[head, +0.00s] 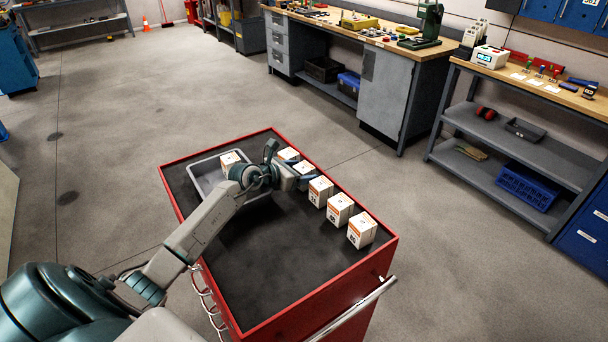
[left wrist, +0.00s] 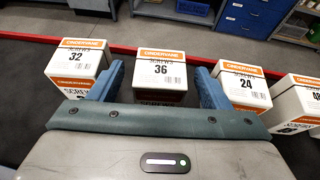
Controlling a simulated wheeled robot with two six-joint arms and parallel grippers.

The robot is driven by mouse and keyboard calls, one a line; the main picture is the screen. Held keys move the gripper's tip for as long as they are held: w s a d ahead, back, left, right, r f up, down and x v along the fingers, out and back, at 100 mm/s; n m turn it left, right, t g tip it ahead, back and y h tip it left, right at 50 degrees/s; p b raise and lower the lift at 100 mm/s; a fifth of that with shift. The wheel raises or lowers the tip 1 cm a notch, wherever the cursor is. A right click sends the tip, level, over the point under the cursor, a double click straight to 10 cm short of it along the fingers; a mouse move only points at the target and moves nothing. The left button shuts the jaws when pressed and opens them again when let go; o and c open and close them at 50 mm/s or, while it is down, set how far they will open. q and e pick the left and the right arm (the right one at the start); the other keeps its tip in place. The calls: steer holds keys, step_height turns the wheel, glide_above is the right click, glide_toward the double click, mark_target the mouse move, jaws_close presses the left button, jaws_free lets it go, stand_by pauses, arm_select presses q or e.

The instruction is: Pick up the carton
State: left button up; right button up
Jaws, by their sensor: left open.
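White cartons with orange bands stand in a row along the right side of the cart's dark top. In the left wrist view, carton 36 (left wrist: 160,70) is in the middle, carton 32 (left wrist: 80,58) to its left and carton 24 (left wrist: 243,86) to its right. My left gripper (head: 295,168) is over the far part of the row. It also shows in the left wrist view (left wrist: 158,82), open, with one blue finger on each side of carton 36. I cannot tell whether the fingers touch it. My right gripper is not in view.
A grey tray (head: 204,172) on the red cart (head: 282,312) holds another carton (head: 229,160). More cartons (head: 340,208) continue the row toward the cart's near right corner. The near left of the top is clear. Workbenches (head: 387,88) stand beyond.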

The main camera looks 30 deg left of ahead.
arm_select(q)
steer(key=c, duration=1.1)
